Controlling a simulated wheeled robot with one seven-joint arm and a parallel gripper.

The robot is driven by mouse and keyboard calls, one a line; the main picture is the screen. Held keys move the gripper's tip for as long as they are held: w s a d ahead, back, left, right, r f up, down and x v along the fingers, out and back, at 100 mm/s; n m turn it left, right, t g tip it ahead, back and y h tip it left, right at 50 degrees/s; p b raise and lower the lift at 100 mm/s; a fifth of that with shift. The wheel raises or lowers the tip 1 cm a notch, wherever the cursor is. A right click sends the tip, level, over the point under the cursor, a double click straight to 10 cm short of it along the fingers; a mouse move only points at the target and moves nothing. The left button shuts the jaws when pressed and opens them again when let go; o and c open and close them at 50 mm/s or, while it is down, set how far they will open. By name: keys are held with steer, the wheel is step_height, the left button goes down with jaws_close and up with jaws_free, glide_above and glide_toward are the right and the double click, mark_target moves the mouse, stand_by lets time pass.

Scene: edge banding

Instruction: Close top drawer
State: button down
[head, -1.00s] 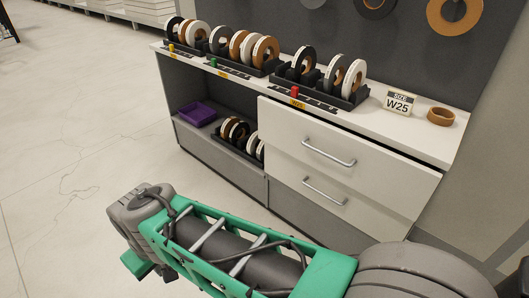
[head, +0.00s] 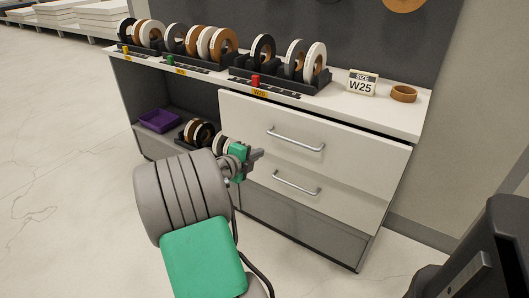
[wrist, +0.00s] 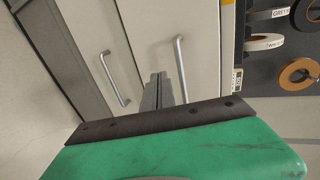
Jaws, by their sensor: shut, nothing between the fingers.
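The top drawer (head: 345,155) is the upper white front of the cabinet, with a silver bar handle (head: 296,140). It stands slightly out, with a dark gap under the countertop. My gripper (head: 257,154) is shut and empty, near the left part of the drawer fronts. In the wrist view, the shut fingers (wrist: 158,82) point at the white fronts, between the top drawer's handle (wrist: 180,68) and the lower handle (wrist: 114,78). I cannot tell whether the fingertips touch the front.
The lower drawer (head: 330,202) is below. A purple tray (head: 160,120) and more rolls (head: 198,133) sit in the open shelf at left. The floor at left is clear.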

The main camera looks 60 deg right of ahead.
steer(key=x, duration=0.4)
steer(key=b+x, duration=0.1)
steer(key=x, duration=0.6)
steer(key=shift+d+r, duration=0.2)
steer(key=shift+d, duration=0.15)
steer(key=shift+s+d, duration=0.1)
steer(key=shift+d, duration=0.35)
steer(key=shift+r, duration=0.1)
